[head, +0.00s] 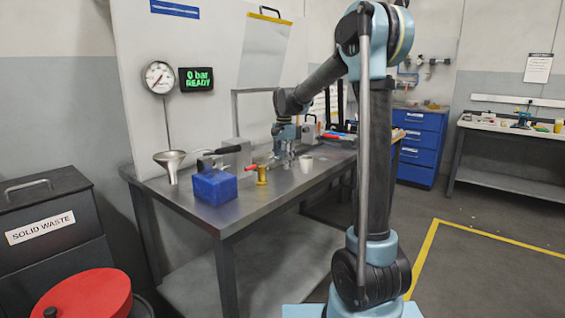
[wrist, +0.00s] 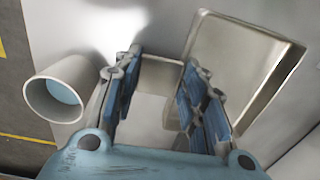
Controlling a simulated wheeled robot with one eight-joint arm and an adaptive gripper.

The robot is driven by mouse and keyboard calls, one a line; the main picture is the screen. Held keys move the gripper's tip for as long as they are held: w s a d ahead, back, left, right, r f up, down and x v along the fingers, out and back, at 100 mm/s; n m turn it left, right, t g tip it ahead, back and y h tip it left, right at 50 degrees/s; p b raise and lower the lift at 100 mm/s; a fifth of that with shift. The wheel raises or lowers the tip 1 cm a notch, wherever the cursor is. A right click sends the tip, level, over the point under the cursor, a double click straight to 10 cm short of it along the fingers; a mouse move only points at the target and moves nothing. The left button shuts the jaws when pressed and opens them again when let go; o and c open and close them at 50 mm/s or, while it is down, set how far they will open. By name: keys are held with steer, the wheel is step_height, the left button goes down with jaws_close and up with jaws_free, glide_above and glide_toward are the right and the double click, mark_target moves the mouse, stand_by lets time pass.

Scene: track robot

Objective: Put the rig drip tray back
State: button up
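A shallow grey metal tray with a raised rim (wrist: 295,62), which looks like the drip tray, lies in the upper right of the wrist view. My gripper (wrist: 160,95) points down over the bench, its blue-padded fingers apart. A pale metal piece (wrist: 160,75) shows between the fingers; I cannot tell whether it is part of the tray or whether the pads touch it. In the head view my gripper (head: 284,152) is low over the metal bench (head: 180,200). The tray cannot be made out there.
A white cup (head: 306,163) stands close beside my gripper; the wrist view shows it left of the fingers with blue inside (wrist: 58,95). A yellow fitting (head: 261,175), blue block (head: 215,187) and funnel (head: 170,160) stand toward the left. The gauge display (head: 196,79) reads "0 bar READY".

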steer(key=shift+o, duration=1.3)
steer(key=shift+r, duration=0.1)
step_height(320, 180, up, 12)
steer(key=s+d+f+n, duration=0.2)
steer(key=s+d, duration=0.6)
steer(key=s, duration=0.2)
steer(key=s+d+f+n+t, duration=0.1)
steer(key=s+d+f+n, duration=0.2)
steer(key=s+f, duration=0.9)
steer(key=s+d+f+n+t, duration=0.1)
steer(key=s+d+f+n, duration=0.1)
steer(key=s+d+f, duration=0.7)
steer(key=s+f, duration=0.2)
steer(key=s, duration=0.4)
steer(key=shift+s+f+n, duration=0.3)
steer(key=shift+f+n, duration=0.05)
steer(key=shift+n, duration=0.05)
